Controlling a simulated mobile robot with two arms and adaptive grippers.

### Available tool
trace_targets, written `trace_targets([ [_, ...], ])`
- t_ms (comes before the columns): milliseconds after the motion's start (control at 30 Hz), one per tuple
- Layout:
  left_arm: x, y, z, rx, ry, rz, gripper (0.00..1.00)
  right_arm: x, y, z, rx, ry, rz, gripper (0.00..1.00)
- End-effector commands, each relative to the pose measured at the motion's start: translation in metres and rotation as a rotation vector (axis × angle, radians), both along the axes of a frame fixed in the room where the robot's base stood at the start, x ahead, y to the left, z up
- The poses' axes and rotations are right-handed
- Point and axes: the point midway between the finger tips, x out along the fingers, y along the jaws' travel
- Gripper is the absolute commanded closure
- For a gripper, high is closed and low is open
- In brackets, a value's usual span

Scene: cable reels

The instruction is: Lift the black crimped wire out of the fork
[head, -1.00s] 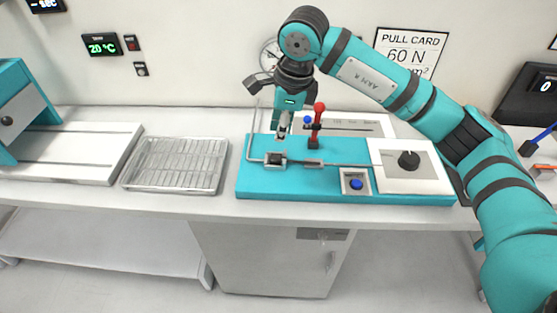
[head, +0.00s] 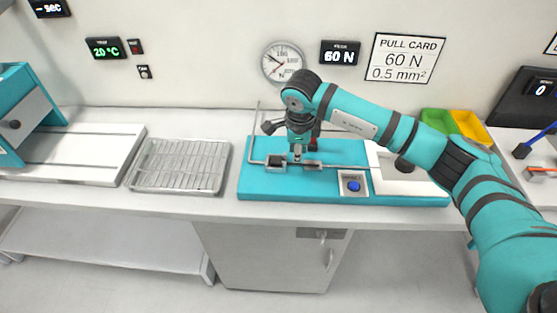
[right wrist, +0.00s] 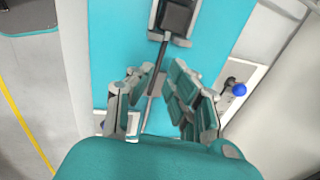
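The black wire (right wrist: 153,79) runs as a thin dark line from a dark block in a grey holder (right wrist: 178,18), which looks like the fork, in the right wrist view. In the head view this block (head: 277,162) sits on the left of the teal board (head: 260,185). My right gripper (right wrist: 158,80) points down with its fingers apart, one on each side of the wire, with gaps visible. In the head view my right gripper (head: 297,157) is low between the left block and a second small block (head: 313,165). My left gripper is not in view.
A blue button (head: 353,186) sits at the board's front. A wire rack tray (head: 180,167) stands to the left. A blue knob (right wrist: 238,89) is close to the right finger. Green (head: 440,121) and yellow (head: 470,126) bins stand at the back right.

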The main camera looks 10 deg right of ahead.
Motion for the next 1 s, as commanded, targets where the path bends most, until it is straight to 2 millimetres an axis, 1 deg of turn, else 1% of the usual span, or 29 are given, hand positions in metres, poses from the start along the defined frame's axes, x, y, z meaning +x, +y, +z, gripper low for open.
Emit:
trace_targets([
  [33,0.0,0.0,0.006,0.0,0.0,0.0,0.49,0.0,0.001,-0.004,0.0,0.005,0.0,0.84],
  [167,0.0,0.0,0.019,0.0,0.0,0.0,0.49,0.004,0.003,-0.022,0.0,0.008,-0.001,0.84],
  [233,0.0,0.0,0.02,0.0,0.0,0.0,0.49,0.007,0.003,-0.034,-0.001,0.006,-0.002,0.84],
  [300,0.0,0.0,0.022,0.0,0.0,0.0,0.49,0.008,0.002,-0.042,0.0,0.005,-0.002,0.84],
  [400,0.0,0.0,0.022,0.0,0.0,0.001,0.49,0.01,0.002,-0.048,0.0,0.002,0.0,0.84],
  [600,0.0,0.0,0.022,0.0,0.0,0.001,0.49,0.01,0.002,-0.049,0.0,0.002,0.0,0.84],
  [633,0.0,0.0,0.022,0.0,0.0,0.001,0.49,0.01,0.002,-0.049,0.0,0.002,0.0,0.87],
  [733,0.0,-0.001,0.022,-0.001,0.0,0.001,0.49,0.01,0.002,-0.048,0.0,0.002,0.0,1.0],
  [1000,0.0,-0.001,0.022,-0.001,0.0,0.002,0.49,0.01,0.002,-0.048,0.001,0.002,-0.001,1.0],
])
